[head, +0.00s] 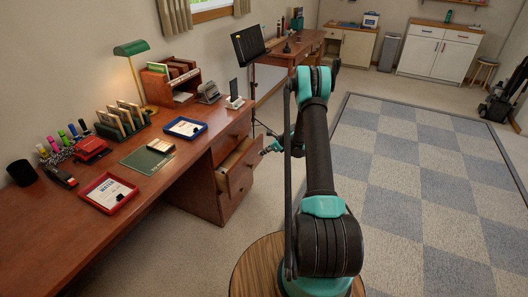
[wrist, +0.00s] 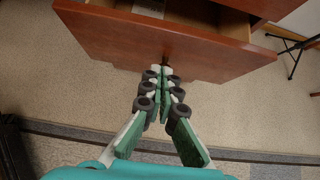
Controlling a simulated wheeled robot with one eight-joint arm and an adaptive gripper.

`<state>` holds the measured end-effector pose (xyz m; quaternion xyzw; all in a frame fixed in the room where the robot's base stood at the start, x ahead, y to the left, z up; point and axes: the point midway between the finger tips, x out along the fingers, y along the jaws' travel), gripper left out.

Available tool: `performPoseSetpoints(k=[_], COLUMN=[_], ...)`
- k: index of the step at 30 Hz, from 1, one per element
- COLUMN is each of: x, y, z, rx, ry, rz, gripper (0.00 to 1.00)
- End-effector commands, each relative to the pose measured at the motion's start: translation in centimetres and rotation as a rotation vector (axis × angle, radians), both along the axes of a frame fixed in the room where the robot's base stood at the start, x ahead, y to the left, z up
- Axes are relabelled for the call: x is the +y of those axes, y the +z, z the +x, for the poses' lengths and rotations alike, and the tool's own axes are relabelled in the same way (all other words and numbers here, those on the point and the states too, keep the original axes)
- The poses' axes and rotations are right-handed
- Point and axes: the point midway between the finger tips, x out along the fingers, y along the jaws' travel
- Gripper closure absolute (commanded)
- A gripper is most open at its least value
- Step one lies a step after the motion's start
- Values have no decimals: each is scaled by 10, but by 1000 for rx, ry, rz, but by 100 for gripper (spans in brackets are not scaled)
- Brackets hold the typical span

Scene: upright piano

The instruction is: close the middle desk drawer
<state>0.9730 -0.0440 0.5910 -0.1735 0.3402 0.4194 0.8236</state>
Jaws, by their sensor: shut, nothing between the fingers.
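The wooden desk (head: 135,175) runs along the left wall in the head view. Its middle drawer (head: 241,170) stands pulled out from the drawer stack, and its pale inside shows. The wrist view shows the drawer's reddish front (wrist: 165,40) and part of its open inside. My gripper (wrist: 163,70) is shut and empty, its fingertips at the lower part of the drawer front. I cannot tell whether they touch it. In the head view my gripper (head: 268,150) is small, to the right of the drawer front and partly hidden by my arm.
A music stand (head: 249,48) with thin legs stands just behind the drawer stack. The desk top holds a green lamp (head: 131,48), trays and pen holders. The checkered rug (head: 400,180) to the right is clear.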

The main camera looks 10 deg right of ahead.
Motion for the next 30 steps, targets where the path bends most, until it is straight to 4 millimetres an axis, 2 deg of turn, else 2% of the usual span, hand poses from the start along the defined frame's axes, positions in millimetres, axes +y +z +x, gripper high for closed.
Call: performPoseSetpoints(k=[8, 12, 18, 30], x=[32, 50, 62, 64], y=[-39, -39, -39, -38], z=[23, 35, 45, 46], rx=[0, 1, 2, 2], ry=[2, 3, 1, 1], rz=[-1, -2, -1, -1], gripper=[100, 100, 100, 100])
